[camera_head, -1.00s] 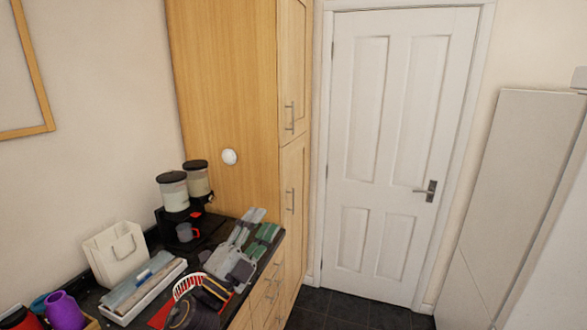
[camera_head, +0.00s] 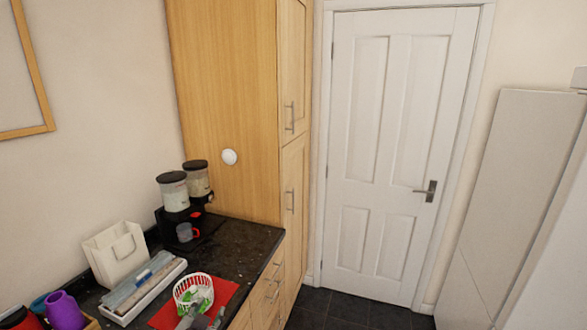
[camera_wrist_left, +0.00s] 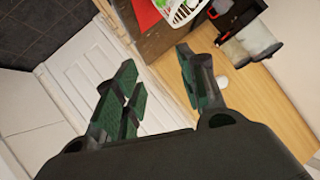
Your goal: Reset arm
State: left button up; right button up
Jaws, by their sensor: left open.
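My left gripper (camera_head: 204,316) shows only in part at the bottom edge of the head view, in front of the white basket. In the left wrist view the left gripper (camera_wrist_left: 156,60) is open, its two green-padded fingers wide apart with nothing between them. The rest of the left arm is outside the head view. My right gripper is in neither view now.
A white basket (camera_head: 178,291) with something green in it stands on a red mat (camera_head: 226,290) on the dark counter (camera_head: 245,243). A cereal dispenser (camera_head: 173,192), white holder (camera_head: 115,252), tray (camera_head: 148,292) and purple cup (camera_head: 63,309) stand nearby. The counter's back right is clear.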

pick_arm(q)
jog(key=s+f+n+g+h, duration=0.1)
jog(key=s+f+g, duration=0.4)
jog(key=s+f, duration=0.3)
jog(key=s+f+n+g, duration=0.2)
jog(key=s+f+g, duration=0.25)
jog(key=s, duration=0.65)
notch_tip(320, 180, down, 39)
jog(key=s+a+b, duration=0.1)
jog(key=s+b, duration=0.1)
jog(key=b, duration=0.3)
jog(key=s+a+f+g+b, duration=0.1)
jog(key=s+a+f+b, duration=0.1)
jog(key=s+f, duration=0.9)
jog(key=s+a+f+g+b, duration=0.1)
jog(key=s+a+f+b, duration=0.2)
jog(key=s+f, duration=0.8)
notch_tip(320, 180, down, 2)
jog(key=shift+f+m, duration=0.1)
jog(key=shift+m, duration=0.3)
